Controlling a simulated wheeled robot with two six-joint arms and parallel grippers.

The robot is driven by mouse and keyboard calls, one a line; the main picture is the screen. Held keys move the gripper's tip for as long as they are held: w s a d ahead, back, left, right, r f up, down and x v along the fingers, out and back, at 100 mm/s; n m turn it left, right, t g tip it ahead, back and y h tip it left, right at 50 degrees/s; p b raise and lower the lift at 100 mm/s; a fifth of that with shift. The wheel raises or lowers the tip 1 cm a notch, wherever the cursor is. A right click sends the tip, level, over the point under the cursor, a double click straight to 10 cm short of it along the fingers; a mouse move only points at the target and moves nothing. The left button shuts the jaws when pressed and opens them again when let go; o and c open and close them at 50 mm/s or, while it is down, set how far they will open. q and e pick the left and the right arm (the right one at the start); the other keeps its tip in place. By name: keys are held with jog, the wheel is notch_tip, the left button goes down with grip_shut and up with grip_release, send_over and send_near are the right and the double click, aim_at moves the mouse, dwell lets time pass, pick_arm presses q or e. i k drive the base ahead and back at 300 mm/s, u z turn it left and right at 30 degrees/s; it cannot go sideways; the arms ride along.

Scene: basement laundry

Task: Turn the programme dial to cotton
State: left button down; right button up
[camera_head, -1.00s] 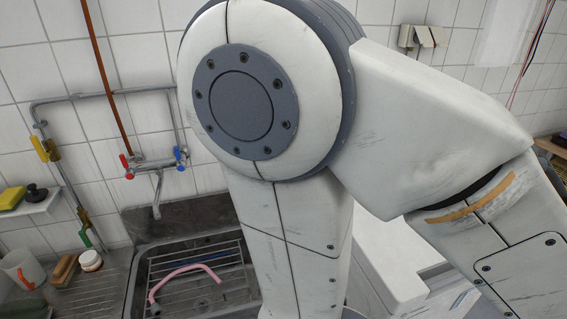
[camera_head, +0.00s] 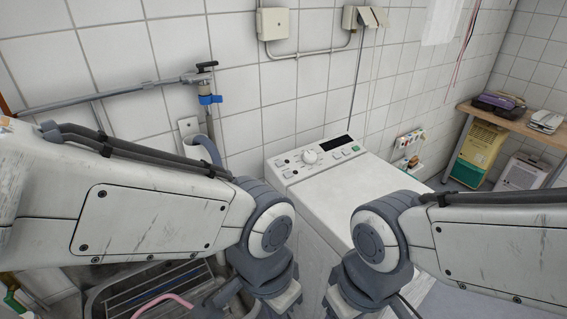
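The programme dial (camera_head: 310,157) is a round white knob on the sloped control panel (camera_head: 290,165) of a white top-loading washing machine (camera_head: 340,195). Small buttons and a dark display (camera_head: 336,142) sit beside it. I cannot read the dial's markings or pointer at this size. My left arm comes in from the left and my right arm from the right. Both wrists hang in front of the machine, nearer to me than the dial, and nothing touches the dial. The gripper fingertips are cut off below the lower edge of the picture.
A metal sink with a rack (camera_head: 150,290) and a pink hose (camera_head: 165,303) lies at lower left. A wooden shelf (camera_head: 520,125) holds devices at right. Space above the machine's lid is clear.

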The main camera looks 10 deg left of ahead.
aim_at(310, 157)
jog(key=u, duration=0.05)
jog(key=k, duration=0.25)
jog(key=z, duration=0.6)
jog(key=i, duration=0.65)
jog(key=z, duration=0.3)
